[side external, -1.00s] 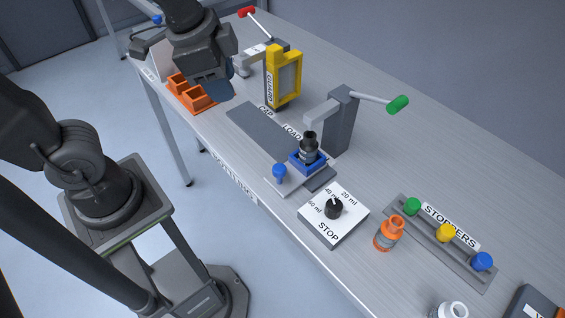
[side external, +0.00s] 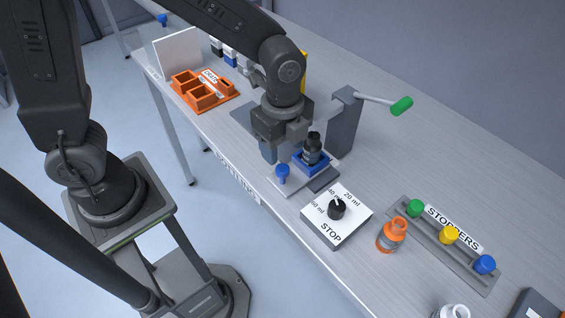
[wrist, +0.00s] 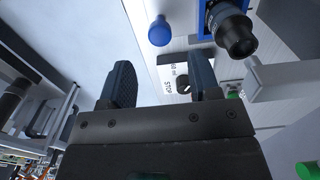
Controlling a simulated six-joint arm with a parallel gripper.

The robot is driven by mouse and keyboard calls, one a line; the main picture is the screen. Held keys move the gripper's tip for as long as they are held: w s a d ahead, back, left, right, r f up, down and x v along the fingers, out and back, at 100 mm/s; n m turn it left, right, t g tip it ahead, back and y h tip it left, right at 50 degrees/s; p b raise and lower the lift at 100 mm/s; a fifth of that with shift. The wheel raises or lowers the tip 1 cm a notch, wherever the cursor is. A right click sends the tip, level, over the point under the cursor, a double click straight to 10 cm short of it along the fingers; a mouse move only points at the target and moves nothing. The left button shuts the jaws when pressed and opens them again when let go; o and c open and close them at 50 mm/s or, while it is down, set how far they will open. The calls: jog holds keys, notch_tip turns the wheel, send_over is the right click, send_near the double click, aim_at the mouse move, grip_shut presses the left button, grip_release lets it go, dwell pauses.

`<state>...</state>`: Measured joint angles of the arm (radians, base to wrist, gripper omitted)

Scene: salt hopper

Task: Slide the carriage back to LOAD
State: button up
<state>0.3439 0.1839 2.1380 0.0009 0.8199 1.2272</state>
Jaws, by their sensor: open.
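The carriage is a pale plate (side external: 291,186) with a blue knob (side external: 282,172) on its near left corner and a blue square holder (side external: 314,167). A dark bottle (side external: 313,148) stands upright in the holder, under the arm of the green-handled press (side external: 344,122). My gripper (side external: 283,150) is just left of and above the carriage, pointing down, and hides the track and its LOAD label. In the wrist view the two fingers (wrist: 160,85) are apart with nothing between them. The blue knob (wrist: 160,32) and the bottle (wrist: 232,30) lie beyond the fingertips.
A white STOP dial box (side external: 336,212) stands right of the carriage. An orange bottle (side external: 391,235) and a stopper rack (side external: 441,242) are further right. An orange tray (side external: 205,92) is at the far left. The green handle (side external: 401,106) juts out behind.

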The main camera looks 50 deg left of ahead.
aim_at(282, 168)
notch_tip(282, 168, down, 6)
jog(key=shift+f, duration=0.1)
dwell(0.4)
grip_shut()
dwell(0.3)
